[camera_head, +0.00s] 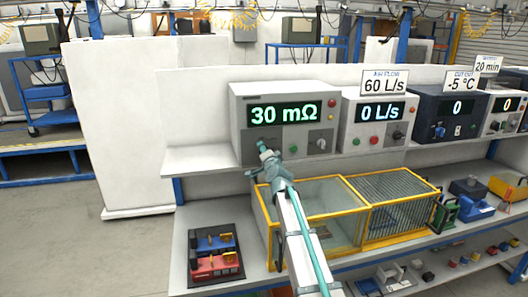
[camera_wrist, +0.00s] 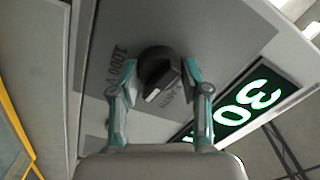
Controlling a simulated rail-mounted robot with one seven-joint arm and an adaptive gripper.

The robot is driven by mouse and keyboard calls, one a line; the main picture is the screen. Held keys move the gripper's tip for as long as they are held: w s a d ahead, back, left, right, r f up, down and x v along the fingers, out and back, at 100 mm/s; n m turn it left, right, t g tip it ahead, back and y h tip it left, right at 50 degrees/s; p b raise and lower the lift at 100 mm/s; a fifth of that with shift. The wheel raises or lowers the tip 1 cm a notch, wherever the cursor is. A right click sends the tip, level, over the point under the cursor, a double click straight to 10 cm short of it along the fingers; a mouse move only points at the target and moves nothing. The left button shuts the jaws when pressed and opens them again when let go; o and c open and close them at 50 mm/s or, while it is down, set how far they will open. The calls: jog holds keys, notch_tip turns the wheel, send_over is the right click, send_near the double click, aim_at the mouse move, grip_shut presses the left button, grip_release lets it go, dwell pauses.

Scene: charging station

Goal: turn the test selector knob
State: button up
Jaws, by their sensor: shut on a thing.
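The test selector knob (camera_wrist: 157,66) is black and round with a raised grip and a white pointer mark. In the wrist view it sits between the fingertips of my gripper (camera_wrist: 161,78), which is shut on it. The pointer mark faces down, between the "1000 V" print on the left and the "EARTH" print on the right. The knob is on the grey front panel of the tester (camera_head: 285,95), whose green display reads 30 mΩ. In the head view my gripper (camera_head: 259,159) is at the panel's lower left and hides the knob.
The tester stands on a white shelf (camera_head: 200,160) beside another instrument (camera_head: 372,125) reading 0 L/s. Below are a yellow-framed cage (camera_head: 312,190) and a black tray (camera_head: 212,284) with red and blue parts. A pale panel stands at the left.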

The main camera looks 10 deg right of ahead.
jog(key=o, duration=1.1)
jog(key=shift+o, duration=0.2)
jog(key=s, duration=1.2)
jog(key=shift+d, duration=0.45)
